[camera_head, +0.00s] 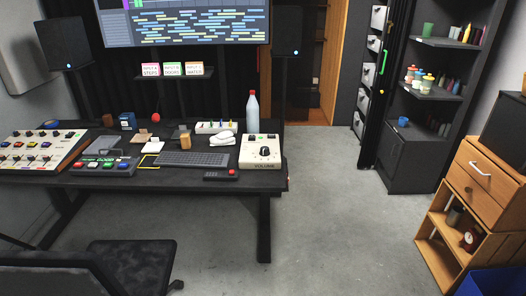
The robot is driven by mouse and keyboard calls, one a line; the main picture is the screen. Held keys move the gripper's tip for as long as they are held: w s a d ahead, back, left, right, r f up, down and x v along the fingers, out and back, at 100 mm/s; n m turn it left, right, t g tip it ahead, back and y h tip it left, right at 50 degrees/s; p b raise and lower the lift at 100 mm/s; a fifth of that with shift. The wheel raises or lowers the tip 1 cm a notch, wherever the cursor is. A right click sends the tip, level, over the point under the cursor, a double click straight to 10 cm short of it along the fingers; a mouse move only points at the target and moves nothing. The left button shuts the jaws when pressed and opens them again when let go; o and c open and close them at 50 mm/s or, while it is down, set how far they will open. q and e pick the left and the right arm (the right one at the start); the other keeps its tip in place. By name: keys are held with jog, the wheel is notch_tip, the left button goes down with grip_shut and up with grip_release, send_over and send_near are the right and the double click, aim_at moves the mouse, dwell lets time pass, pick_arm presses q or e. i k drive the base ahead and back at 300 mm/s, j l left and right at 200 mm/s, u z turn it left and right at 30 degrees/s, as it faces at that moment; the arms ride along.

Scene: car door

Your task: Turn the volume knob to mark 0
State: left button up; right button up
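The volume box (260,153) is a cream-coloured unit with the word VOLUME on its front face. It sits at the right end of the dark desk. A dark round knob (265,151) is on its sloped top, with small marks around it. The marks are too small to read, so I cannot tell where the knob points. A small dark part sits on the top behind the knob. Neither of my grippers shows in the head view.
A clear bottle (253,113) stands right behind the box. A keyboard (192,159), a white mouse-like object (222,139) and a small dark device (221,175) lie to its left. A chair (130,265) stands in front of the desk (235,187). The floor (335,225) right of the desk is clear.

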aim_at(264, 150)
jog(key=i+l+z, duration=0.15)
jog(key=i, duration=0.25)
jog(key=i+l+z, duration=0.1)
jog(key=i+l, duration=0.25)
